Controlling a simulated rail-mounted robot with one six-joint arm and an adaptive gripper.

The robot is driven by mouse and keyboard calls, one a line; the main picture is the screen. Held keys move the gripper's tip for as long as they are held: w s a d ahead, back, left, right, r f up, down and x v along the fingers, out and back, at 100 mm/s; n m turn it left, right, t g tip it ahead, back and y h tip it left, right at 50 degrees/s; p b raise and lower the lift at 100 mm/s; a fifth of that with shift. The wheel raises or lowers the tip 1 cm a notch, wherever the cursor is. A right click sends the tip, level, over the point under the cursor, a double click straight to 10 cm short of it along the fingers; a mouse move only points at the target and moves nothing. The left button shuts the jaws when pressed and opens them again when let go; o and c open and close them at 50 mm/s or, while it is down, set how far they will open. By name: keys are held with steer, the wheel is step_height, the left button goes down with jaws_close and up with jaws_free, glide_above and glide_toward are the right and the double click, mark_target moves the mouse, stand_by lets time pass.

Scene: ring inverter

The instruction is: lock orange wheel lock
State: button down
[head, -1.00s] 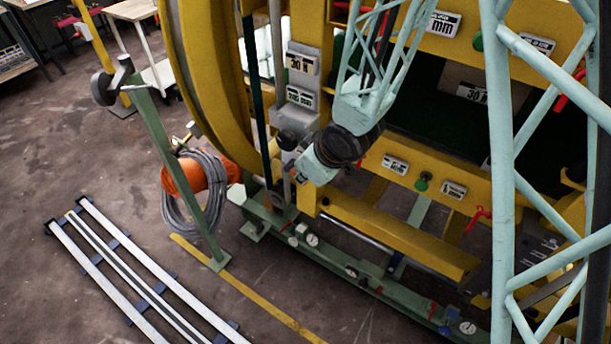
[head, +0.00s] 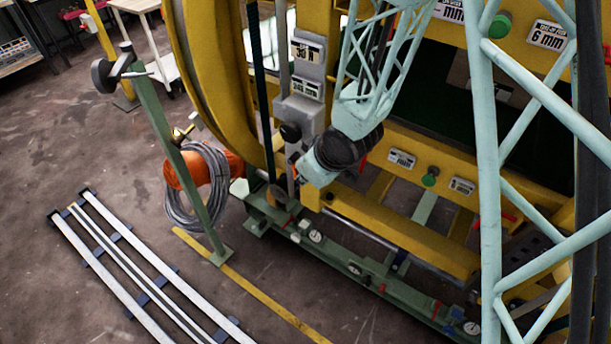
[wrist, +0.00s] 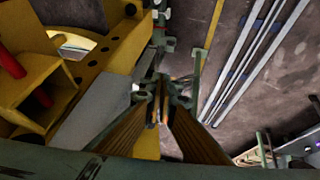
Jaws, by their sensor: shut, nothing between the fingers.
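My gripper (wrist: 163,90) shows in the wrist view, its two ridged brown fingers closed together with nothing held. Its tips are over dark green and grey parts by the yellow machine frame. In the head view my light-blue arm reaches down to the machine's lower left corner, and the fingertips are hard to make out there. I cannot clearly pick out the orange wheel lock in either view. A small brownish round part (head: 279,195) sits low by the green base rail, below and left of my wrist, but I cannot tell whether it is the lock.
The yellow ring machine (head: 205,70) stands close around the arm. An orange drum with a coiled grey cable (head: 203,180) hangs at a green post (head: 168,140). White rails (head: 130,255) lie on the floor to the left. A green base rail (head: 330,250) runs along the machine's front.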

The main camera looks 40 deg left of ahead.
steer(key=shift+x, duration=0.8)
steer(key=shift+s+a, duration=0.2)
steer(key=shift+a, duration=0.05)
steer(key=shift+d, duration=0.1)
steer(key=s+d, duration=0.2)
steer(key=d, duration=1.1)
steer(key=shift+d+r, duration=0.25)
steer(key=shift+d, duration=0.1)
steer(key=shift+s, duration=0.1)
